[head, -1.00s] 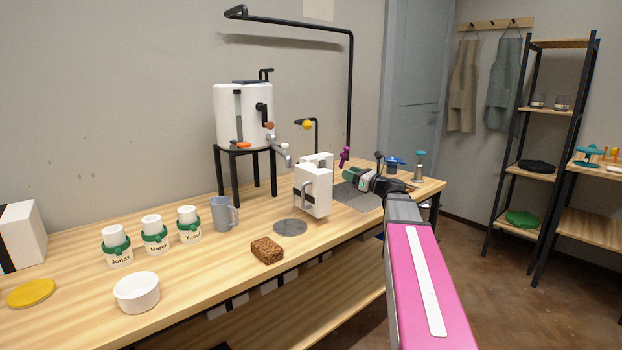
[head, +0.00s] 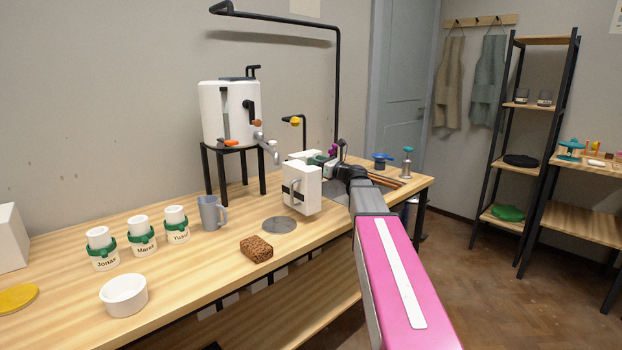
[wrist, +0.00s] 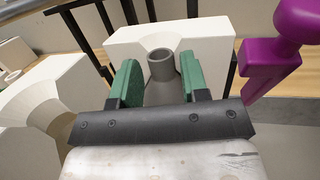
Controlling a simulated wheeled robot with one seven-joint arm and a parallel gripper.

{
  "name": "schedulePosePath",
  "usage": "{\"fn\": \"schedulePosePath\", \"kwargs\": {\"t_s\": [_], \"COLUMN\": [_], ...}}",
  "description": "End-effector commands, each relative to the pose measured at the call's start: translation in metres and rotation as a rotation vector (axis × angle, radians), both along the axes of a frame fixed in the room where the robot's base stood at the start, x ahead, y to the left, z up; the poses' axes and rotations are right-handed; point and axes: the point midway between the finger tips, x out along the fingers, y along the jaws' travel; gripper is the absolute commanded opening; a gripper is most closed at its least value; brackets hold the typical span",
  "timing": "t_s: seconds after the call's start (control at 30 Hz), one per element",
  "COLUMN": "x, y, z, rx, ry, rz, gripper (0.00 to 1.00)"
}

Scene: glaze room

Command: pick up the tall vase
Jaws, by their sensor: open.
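In the wrist view a grey vase (wrist: 161,70) with a round open neck stands upright between the green pads of my gripper (wrist: 160,62). The jaws are open, one pad on each side of the vase, with gaps visible near its neck. The vase's lower part is hidden by my gripper. In the head view my gripper (head: 319,160) is behind a white block with a handle (head: 300,188), and I cannot make out the vase there.
White hollowed blocks stand close by, one behind the vase (wrist: 205,38) and one at left (wrist: 45,95). A purple object (wrist: 272,55) is close at right. A brown sponge (head: 257,249), a grey mug (head: 210,213) and a white bowl (head: 124,295) stand on the bench.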

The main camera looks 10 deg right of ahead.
Motion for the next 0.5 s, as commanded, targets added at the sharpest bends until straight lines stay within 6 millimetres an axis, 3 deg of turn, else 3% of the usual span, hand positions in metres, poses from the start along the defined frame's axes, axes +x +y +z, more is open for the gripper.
{"fn": "schedulePosePath", "kwargs": {"t_s": [0.1,0.3,0.33,0.4,0.43,0.5], "x": [0.0094,0.0091,0.0091,0.0090,0.0090,0.0090], "y": [0.0078,0.0085,0.0085,0.0085,0.0085,0.0085], "z": [0.0017,0.0018,0.0018,0.0018,0.0018,0.0018], "rx": [0.000,0.000,0.000,0.000,0.000,0.000], "ry": [0.000,0.000,0.000,0.000,0.000,0.000], "rz": [0.001,0.000,0.000,0.000,0.000,0.000], "gripper": [0.41,0.41,0.38,0.15,0.11,0.11]}}
